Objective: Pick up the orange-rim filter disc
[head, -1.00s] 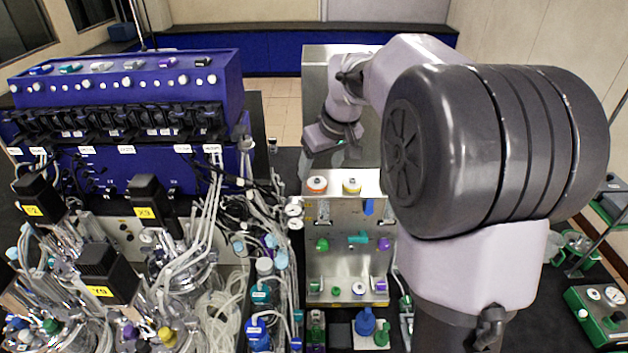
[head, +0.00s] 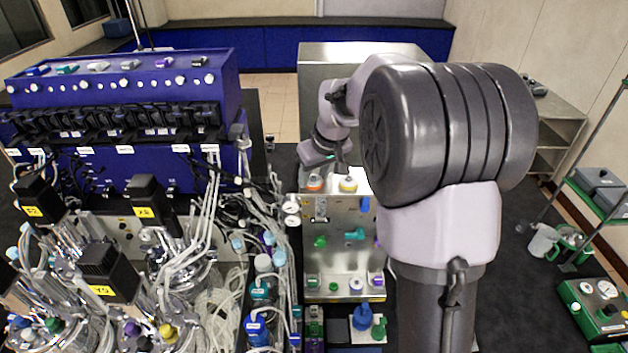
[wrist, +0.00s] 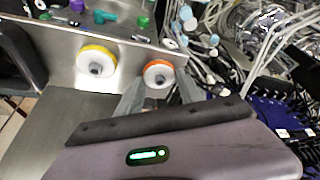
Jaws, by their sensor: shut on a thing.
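The orange-rim filter disc (wrist: 158,74) has a white face and a dark centre hub. It sits at the edge of the steel panel, and in the wrist view it lies between the two grey fingers of my gripper (wrist: 158,90). The fingers are shut on it at its sides. In the head view the orange-rim disc (head: 314,184) is at the panel's top left, with my gripper (head: 316,174) just above it. The disc still appears to be at the panel; whether it is lifted clear I cannot tell.
A yellow-rim disc (wrist: 97,62) sits close beside the orange one, also in the head view (head: 348,184). The steel panel (head: 335,262) carries several coloured fittings. Tubing (head: 215,255) and the blue bioreactor cabinet (head: 120,90) crowd the left side.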

